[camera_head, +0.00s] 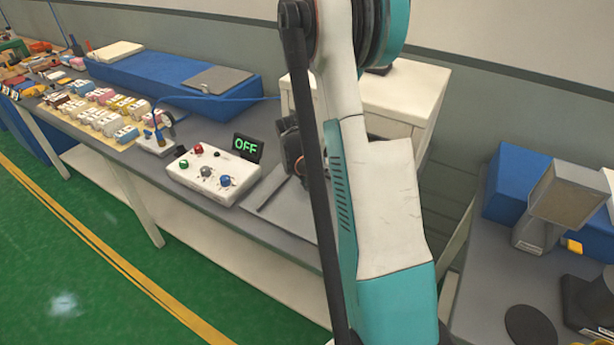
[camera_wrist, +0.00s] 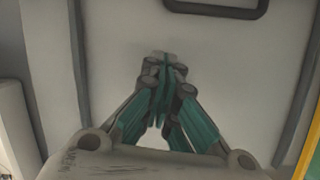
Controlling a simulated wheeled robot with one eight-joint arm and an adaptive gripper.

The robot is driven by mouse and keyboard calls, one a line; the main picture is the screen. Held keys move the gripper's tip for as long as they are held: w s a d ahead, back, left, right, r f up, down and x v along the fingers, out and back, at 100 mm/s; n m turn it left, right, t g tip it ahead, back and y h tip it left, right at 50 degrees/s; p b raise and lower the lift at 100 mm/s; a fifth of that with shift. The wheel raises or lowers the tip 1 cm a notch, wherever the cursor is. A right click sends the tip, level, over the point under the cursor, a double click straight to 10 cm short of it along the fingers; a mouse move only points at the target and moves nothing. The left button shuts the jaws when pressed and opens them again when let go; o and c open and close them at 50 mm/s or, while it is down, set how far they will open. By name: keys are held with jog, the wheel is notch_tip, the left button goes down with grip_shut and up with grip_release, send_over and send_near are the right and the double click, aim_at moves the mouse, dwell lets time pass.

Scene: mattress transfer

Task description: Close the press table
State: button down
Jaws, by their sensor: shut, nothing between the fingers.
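My gripper (camera_wrist: 162,68) is shut, with its teal fingertips together and nothing between them. In the wrist view it is over a pale flat panel (camera_wrist: 225,60) with a dark handle (camera_wrist: 215,8) at the top edge. I cannot tell whether the fingertips touch the panel. In the head view a pale boxy unit (camera_head: 410,88), likely the press, stands behind my arm. A grey flat plate (camera_head: 283,205) lies in front of it. My arm hides much of this area and the fingertips.
A white control box (camera_head: 213,175) with coloured knobs stands left of my arm; its display (camera_head: 247,148) reads OFF. A long blue case (camera_head: 165,78) and several small coloured blocks lie farther left. A second table with a blue box (camera_head: 515,185) is at right. Green floor is clear at left.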

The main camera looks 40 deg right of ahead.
aim_at(326, 171)
jog(key=d, duration=0.3)
jog(key=shift+w+d+f, duration=0.15)
jog(key=shift+d+f, duration=0.05)
jog(key=shift+f, duration=0.05)
jog(key=shift+d, duration=0.2)
jog(key=shift+d, duration=0.1)
jog(key=d, duration=0.1)
jog(key=w+d, duration=0.1)
jog(key=d, duration=0.1)
jog(key=d+b, duration=0.1)
jog(key=d, duration=0.1)
jog(key=shift+w+d, duration=0.1)
jog(key=shift+w, duration=0.2)
jog(key=shift+r, duration=0.3)
jog(key=a, duration=0.4)
jog(key=s+a, duration=0.1)
jog(key=a, duration=0.7)
jog(key=shift+s+a+r, duration=0.15)
jog(key=shift+a+r, duration=0.1)
jog(key=shift+r, duration=0.1)
